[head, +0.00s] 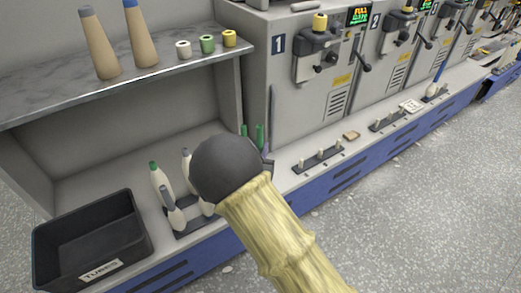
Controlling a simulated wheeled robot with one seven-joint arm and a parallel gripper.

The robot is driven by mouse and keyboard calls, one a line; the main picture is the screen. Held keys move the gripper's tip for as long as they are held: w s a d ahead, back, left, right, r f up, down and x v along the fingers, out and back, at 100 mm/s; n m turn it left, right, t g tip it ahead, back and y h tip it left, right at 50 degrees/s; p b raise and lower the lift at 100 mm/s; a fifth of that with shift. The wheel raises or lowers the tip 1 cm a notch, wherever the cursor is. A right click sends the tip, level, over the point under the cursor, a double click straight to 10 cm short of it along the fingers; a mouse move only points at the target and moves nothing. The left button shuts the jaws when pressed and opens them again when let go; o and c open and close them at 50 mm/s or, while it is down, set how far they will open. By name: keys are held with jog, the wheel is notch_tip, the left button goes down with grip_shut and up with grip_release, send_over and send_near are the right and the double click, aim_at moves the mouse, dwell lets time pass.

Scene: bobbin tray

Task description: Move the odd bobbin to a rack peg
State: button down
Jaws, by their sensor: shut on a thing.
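My gripper (268,166) is mostly hidden behind my dark round wrist, with only a small edge showing at its right. It is shut on a bobbin, which the wrist hides. Left of the wrist, a dark bobbin tray (180,231) holds several pale bobbins upright. One bobbin (156,180) has a green tip; another (173,212) has a grey tip. The wrist covers part of the tray. Low racks with pale upright pegs stand on the machine ledge: a near peg rack (318,161) and a farther peg rack (388,123). The near rack's visible pegs look bare.
A black bin (92,222) labelled TUBES stands at the left. Two green pieces (260,135) show behind my wrist. A shelf (60,86) above bears tall cones and small spools. A tan block (352,135) lies between the racks.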

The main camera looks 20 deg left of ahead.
jog(key=shift+d+f+b, duration=0.1)
jog(key=shift+f+b, duration=2.1)
jog(key=shift+f, duration=0.65)
jog(key=shift+w, duration=0.1)
jog(key=shift+f, duration=0.45)
jog(key=c, duration=1.6)
grip_release()
jog(key=shift+s, duration=0.2)
jog(key=s, duration=1.1)
jog(key=shift+d, duration=0.4)
